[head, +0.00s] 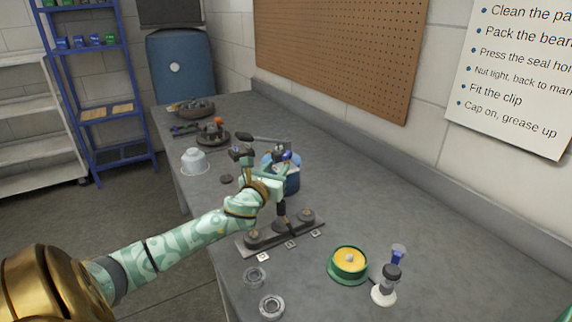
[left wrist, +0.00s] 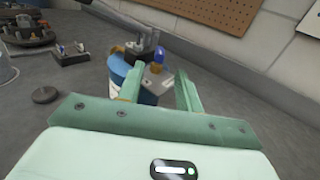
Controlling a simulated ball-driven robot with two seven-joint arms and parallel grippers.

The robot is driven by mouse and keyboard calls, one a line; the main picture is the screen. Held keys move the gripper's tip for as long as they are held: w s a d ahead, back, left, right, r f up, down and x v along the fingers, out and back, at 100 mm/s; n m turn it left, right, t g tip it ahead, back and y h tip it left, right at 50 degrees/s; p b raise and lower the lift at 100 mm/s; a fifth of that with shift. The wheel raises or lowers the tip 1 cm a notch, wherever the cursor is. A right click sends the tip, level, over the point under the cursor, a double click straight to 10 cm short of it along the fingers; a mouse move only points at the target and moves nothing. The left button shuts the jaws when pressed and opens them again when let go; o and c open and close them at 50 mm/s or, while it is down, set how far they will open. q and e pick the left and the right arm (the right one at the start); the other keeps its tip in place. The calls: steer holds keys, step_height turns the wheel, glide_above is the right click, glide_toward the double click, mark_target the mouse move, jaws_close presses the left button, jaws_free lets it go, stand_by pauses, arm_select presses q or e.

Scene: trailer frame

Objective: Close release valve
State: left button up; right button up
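A blue canister (head: 292,184) stands on the bench, partly hidden behind my left gripper (head: 268,166). In the left wrist view the blue canister (left wrist: 117,68) has a grey metal top with dark fittings. A small blue-topped knob (left wrist: 157,58), probably the release valve, stands on that top. My left gripper (left wrist: 160,88) is open, its two green fingers apart and pointing toward the canister top. The knob shows between the fingers, beyond their tips, with nothing gripped. I cannot tell whether the valve is open or closed.
A dark plate with round mounts (head: 262,238) lies in front of the canister. Nearer are metal rings (head: 271,306), a green-and-yellow round tin (head: 348,263) and a white-based bottle (head: 384,288). A clear cup (head: 194,161) stands at the left edge. The bench's right side is clear.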

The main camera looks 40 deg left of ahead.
mark_target(284, 158)
arm_select(q)
steer(key=b+x, duration=0.1)
steer(key=x, duration=0.3)
steer(key=shift+w+a+f, duration=0.15)
steer(key=shift+w+a, duration=0.05)
steer(key=shift+w, duration=0.2)
steer(key=shift+w+a+b, duration=0.25)
steer(key=shift+w+b, duration=0.1)
steer(key=shift+w, duration=0.25)
jaws_close()
